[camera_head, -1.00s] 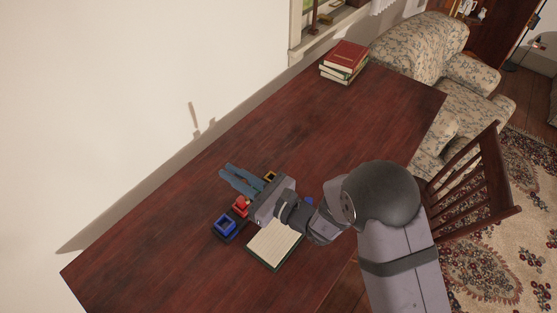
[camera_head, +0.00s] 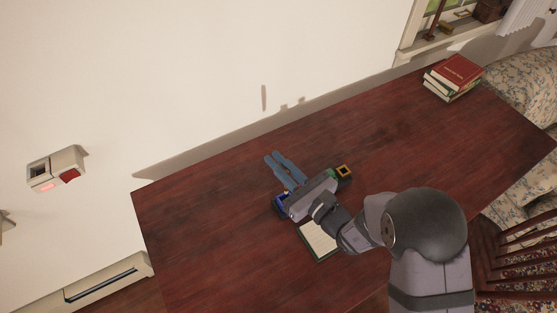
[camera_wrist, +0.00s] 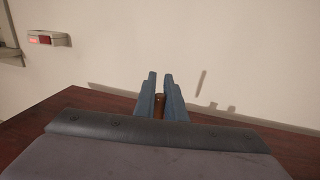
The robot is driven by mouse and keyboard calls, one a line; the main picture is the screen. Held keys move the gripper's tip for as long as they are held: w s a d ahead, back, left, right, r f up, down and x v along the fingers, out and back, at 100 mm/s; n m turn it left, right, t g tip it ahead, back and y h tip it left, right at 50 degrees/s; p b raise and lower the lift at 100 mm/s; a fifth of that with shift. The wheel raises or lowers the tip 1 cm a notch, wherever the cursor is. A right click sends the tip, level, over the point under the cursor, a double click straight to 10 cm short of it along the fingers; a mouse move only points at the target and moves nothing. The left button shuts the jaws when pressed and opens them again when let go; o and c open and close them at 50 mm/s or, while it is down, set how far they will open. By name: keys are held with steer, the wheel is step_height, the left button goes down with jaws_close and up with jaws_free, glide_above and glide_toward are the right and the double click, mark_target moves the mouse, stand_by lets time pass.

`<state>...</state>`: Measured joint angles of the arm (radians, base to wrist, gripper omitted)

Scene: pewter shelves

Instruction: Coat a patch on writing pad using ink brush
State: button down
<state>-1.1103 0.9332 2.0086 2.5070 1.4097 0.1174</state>
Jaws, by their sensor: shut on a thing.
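The writing pad (camera_head: 318,242), cream-lined with a dark green border, lies on the table. My gripper (camera_head: 278,158) is beyond the pad, its blue-grey fingers pointing toward the wall. In the wrist view the fingers (camera_wrist: 160,78) are close together around a brown, rod-like piece (camera_wrist: 159,103), apparently the ink brush handle. The rest of the brush is hidden behind my gripper body. A blue square pot (camera_head: 281,205) sits just left of my gripper, partly covered. A yellow-rimmed dark pot (camera_head: 345,171) stands to its right, with a bit of green (camera_head: 331,174) beside it.
A stack of books (camera_head: 453,77) stands at the table's far right. The dark red table (camera_head: 200,235) is clear on the left. The wall rises behind the table, with a white device (camera_head: 56,169) on it. A chair (camera_head: 505,255) stands at right.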

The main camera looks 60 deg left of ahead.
steer(key=shift+f+b, duration=1.15)
steer(key=shift+f, duration=1.05)
steer(key=shift+d+f+b, duration=0.1)
steer(key=shift+f+b, duration=0.6)
steer(key=shift+b, duration=0.05)
stand_by(1.2)
steer(key=shift+r, duration=0.1)
step_height(320, 180, up, 7)
steer(key=p, duration=0.4)
stand_by(0.5)
